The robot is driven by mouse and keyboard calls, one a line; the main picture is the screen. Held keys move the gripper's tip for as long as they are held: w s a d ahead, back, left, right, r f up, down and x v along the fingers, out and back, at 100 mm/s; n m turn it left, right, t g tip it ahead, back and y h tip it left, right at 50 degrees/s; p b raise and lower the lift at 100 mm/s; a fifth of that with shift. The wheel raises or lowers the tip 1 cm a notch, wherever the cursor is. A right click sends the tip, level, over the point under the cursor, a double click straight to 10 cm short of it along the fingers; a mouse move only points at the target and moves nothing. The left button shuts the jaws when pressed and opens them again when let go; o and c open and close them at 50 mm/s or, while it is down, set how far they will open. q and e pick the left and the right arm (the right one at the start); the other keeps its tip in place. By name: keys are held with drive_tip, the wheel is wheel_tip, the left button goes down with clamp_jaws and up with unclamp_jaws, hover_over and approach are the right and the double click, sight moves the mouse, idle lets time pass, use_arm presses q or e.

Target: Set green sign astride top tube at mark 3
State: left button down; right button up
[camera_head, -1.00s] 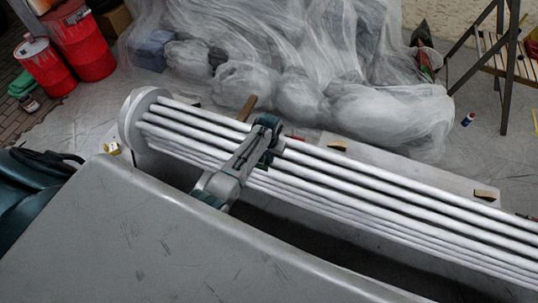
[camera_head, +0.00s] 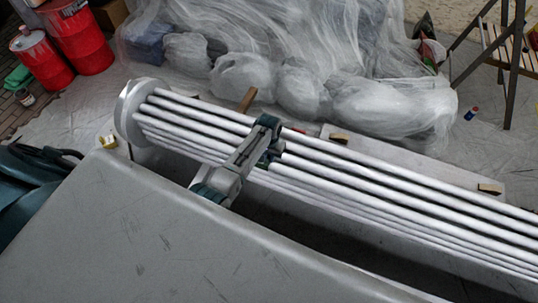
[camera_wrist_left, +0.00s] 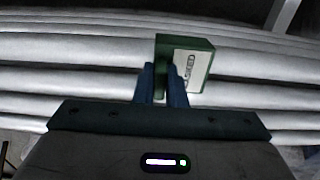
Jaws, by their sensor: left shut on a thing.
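A bundle of long grey tubes (camera_head: 400,193) runs from a round end plate (camera_head: 130,112) at the left to the right edge in the head view. My left gripper (camera_head: 268,140) is over the tubes, a little right of the end plate. In the left wrist view its fingers (camera_wrist_left: 162,88) are shut on the green sign (camera_wrist_left: 162,50), a small green block with a pale lettered face. The tubes (camera_wrist_left: 70,48) lie behind the sign there; I cannot tell whether it touches them. In the head view the sign is mostly hidden by the gripper. No mark number is readable. My right gripper is out of view.
A large grey panel (camera_head: 150,235) fills the near side. Plastic-wrapped bundles (camera_head: 300,90) lie beyond the tubes. Red drums (camera_head: 42,60) stand at the upper left and a trestle (camera_head: 515,60) at the upper right. Small wood blocks (camera_head: 338,138) lie along the far side.

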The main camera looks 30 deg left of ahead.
use_arm(q)
drive_tip(key=shift+f+b, duration=0.35)
drive_tip(key=shift+f, duration=0.45)
idle(0.8)
drive_tip(key=c, duration=1.4)
unclamp_jaws()
wheel_tip(320, 180, up, 11)
drive_tip(key=shift+f+p, duration=0.1)
drive_tip(key=shift+p, duration=0.3)
drive_tip(key=shift+s, duration=0.1)
